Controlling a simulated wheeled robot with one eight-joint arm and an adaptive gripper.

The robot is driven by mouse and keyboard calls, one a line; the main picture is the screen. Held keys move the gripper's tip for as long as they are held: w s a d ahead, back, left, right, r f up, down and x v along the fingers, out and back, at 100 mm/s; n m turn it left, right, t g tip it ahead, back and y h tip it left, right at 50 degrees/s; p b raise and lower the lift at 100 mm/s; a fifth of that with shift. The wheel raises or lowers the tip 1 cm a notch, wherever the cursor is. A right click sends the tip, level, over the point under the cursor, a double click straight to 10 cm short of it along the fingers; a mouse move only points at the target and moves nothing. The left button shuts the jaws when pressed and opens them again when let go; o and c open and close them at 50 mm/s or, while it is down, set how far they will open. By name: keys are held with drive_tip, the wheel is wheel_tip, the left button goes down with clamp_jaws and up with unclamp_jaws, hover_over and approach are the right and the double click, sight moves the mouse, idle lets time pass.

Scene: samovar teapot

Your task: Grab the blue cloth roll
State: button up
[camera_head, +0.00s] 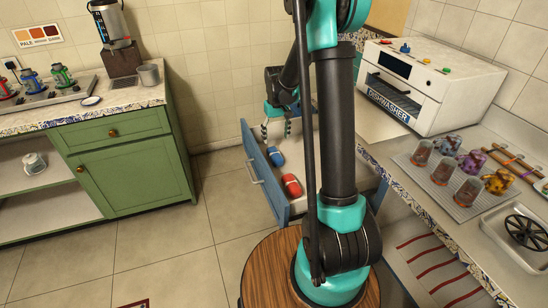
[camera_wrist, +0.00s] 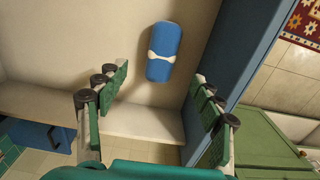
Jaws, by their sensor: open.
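The blue cloth roll (camera_head: 275,157) lies in an open blue drawer (camera_head: 255,165), near its back end in the head view. In the wrist view the blue roll (camera_wrist: 160,66) has a white tie around its middle and lies on the pale drawer bottom, beyond the fingertips. My gripper (camera_head: 276,128) is above the drawer, close over the blue roll. In the wrist view my gripper (camera_wrist: 161,78) is open and empty, its fingers spread to the left and right of the roll and apart from it.
A red roll (camera_head: 291,186) lies in the same drawer, nearer the front. The drawer wall (camera_wrist: 244,65) runs close to the right finger. A white dishwasher (camera_head: 430,85) and a tray of glasses (camera_head: 410,163) stand on the right counter. A green cabinet (camera_head: 135,170) stands left.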

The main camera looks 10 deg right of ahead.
hover_over(275, 153)
drive_tip(key=f, duration=0.4)
drive_tip(key=shift+d+f, duration=0.15)
drive_tip(key=shift+d, duration=0.1)
drive_tip(key=shift+w+a+f, duration=0.1)
drive_tip(key=shift+a+f, duration=0.05)
drive_tip(key=shift+f, duration=1.2)
drive_tip(key=shift+a+f, duration=0.1)
drive_tip(key=shift+f, duration=1.2)
drive_tip(key=c, duration=1.3)
drive_tip(key=shift+o, duration=0.2)
drive_tip(key=shift+r, duration=0.1)
